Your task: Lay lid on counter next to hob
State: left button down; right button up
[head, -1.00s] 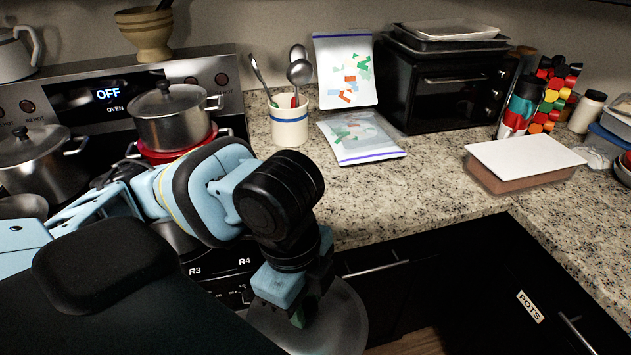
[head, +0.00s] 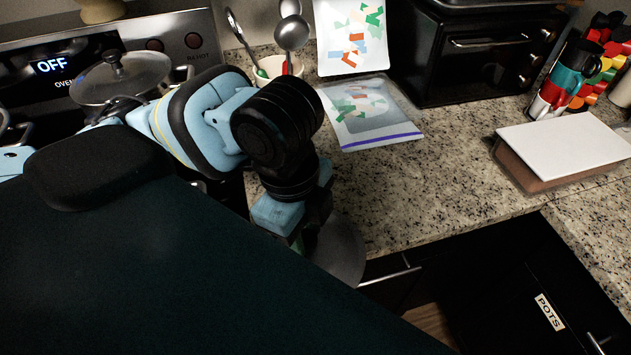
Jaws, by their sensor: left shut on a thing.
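My left gripper (head: 298,240) is shut on a round grey lid (head: 342,252), partly hidden behind the gripper and my own dark body. The lid is tilted and shows at the counter's front edge, just right of the stove. Whether it touches the counter cannot be told. The speckled granite counter (head: 440,185) lies right of and behind the lid, with bare surface there. The hob is mostly hidden behind my left arm; a pot with a glass lid (head: 112,82) shows on it at the left. My right gripper is not in view.
Two plastic bags (head: 368,112) with coloured pieces, a utensil crock (head: 280,68) and a black toaster oven (head: 480,55) stand at the back. A white-topped box (head: 565,150) sits at the right. Dark drawers (head: 500,290) lie below the counter edge.

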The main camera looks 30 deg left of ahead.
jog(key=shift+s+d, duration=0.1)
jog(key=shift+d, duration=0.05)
